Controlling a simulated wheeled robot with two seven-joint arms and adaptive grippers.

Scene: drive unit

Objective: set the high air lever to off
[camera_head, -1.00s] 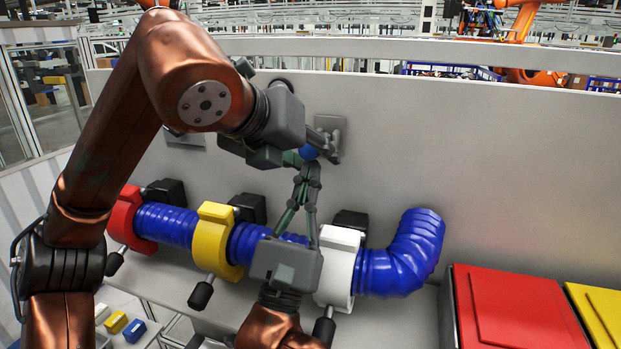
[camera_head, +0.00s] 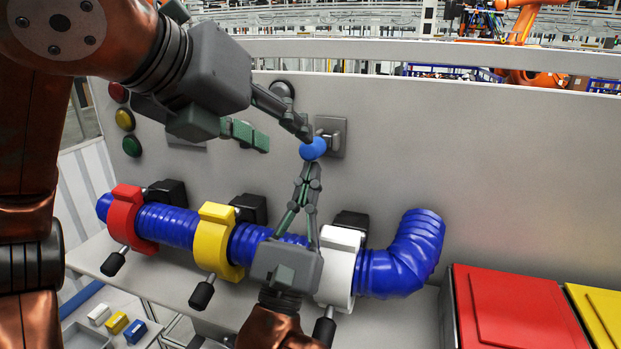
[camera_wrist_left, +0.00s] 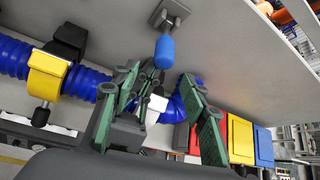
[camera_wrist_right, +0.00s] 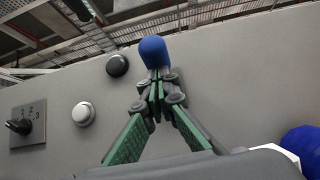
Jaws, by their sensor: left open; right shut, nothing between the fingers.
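The lever on the wall has a blue knob (camera_head: 313,149) on a grey square plate (camera_head: 336,127); the knob also shows in the left wrist view (camera_wrist_left: 165,52) and the right wrist view (camera_wrist_right: 153,50). It sticks out from the plate, toward the lower left in the head view. My left gripper (camera_head: 284,138) is open and empty, left of the knob, one dark fingertip close to it. Its spread fingers also show in the left wrist view (camera_wrist_left: 158,78). My right gripper (camera_head: 311,167) is shut and empty just below the knob; whether it touches the knob I cannot tell.
A blue pipe (camera_head: 175,225) with red (camera_head: 128,203), yellow (camera_head: 215,235) and white (camera_head: 338,265) clamps runs below. Wall buttons (camera_head: 125,119) are at left; a numbered rotary switch (camera_wrist_right: 22,125) shows in the right wrist view. A red-lidded bin (camera_head: 520,305) stands right. The wall right of the plate is clear.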

